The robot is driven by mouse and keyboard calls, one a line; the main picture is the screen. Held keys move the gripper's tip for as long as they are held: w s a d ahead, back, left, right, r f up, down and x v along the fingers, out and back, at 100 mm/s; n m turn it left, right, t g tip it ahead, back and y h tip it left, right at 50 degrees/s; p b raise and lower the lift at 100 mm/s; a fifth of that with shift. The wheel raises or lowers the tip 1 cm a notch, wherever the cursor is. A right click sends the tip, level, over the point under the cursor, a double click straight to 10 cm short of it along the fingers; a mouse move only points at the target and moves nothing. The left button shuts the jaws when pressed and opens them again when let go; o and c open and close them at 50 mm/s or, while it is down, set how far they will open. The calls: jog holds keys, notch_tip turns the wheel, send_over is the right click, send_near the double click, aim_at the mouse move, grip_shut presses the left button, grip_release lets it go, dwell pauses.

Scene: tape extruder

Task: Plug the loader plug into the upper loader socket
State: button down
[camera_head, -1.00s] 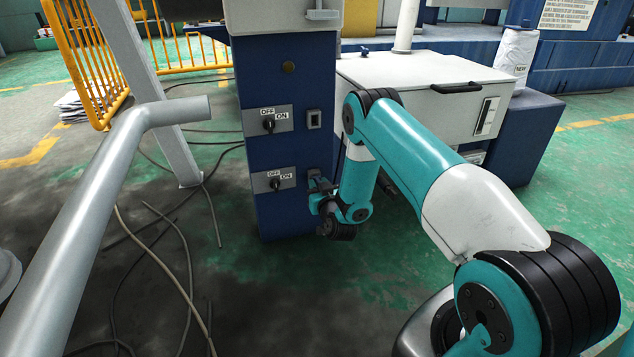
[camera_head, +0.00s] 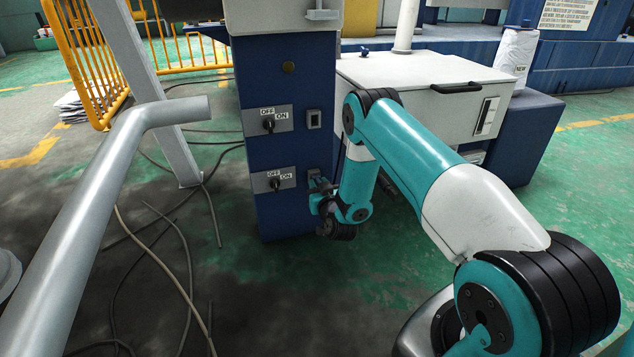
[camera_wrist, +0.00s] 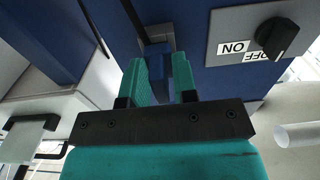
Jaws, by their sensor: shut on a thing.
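My gripper (camera_head: 318,187) is at the blue cabinet, beside the lower switch and well below the upper loader socket (camera_head: 314,119). In the wrist view my teal fingers (camera_wrist: 160,75) are shut on the blue loader plug (camera_wrist: 157,58). The plug's far end is against the grey lower socket (camera_wrist: 158,36); I cannot tell how deep it sits. In the head view the plug is mostly hidden by my gripper. The upper socket is a small grey-framed rectangle right of the upper switch and looks empty.
The blue cabinet (camera_head: 290,215) carries an upper switch (camera_head: 268,122) and a lower switch (camera_head: 274,182). A white box (camera_head: 425,80) stands to the right. A grey pipe (camera_head: 95,220) crosses the left. Cables (camera_head: 160,240) lie on the floor.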

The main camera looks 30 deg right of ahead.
jog(key=shift+p+v, duration=0.6)
jog(key=shift+v, duration=1.8)
jog(key=s+r+p, duration=0.2)
jog(key=r+p, duration=0.1)
jog(key=r, duration=0.6)
jog(key=s+a+r+p, duration=0.1)
jog(key=r+p, duration=0.3)
jog(key=r, duration=0.6)
jog(key=shift+s+p, duration=0.3)
jog(key=shift+s, duration=0.1)
jog(key=shift+p+x, duration=0.7)
jog(key=shift+x, duration=2.15)
